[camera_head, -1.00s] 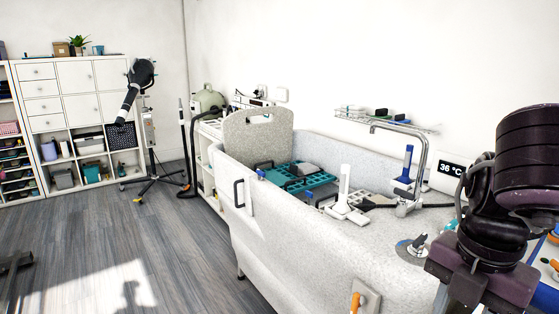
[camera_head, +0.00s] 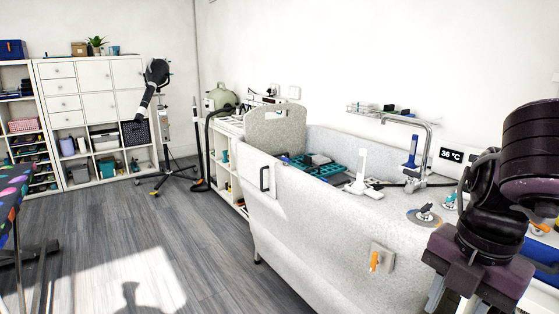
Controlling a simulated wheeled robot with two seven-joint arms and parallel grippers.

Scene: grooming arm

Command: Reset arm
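No grooming arm can be made out for certain in this view. A table with a dark, colourful patterned top (camera_head: 10,190) is cut off by the left edge; only its near corner and dark legs show. My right arm stands bent at the right edge. Its gripper (camera_head: 452,300) points down at the bottom right, with pale finger parts cut off by the frame, so its opening cannot be judged. I see nothing held in the visible part. My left gripper is out of view.
A dryer on a wheeled stand (camera_head: 157,75) stands before white shelves (camera_head: 95,75). The grey wooden floor (camera_head: 150,245) is clear between table and tub.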

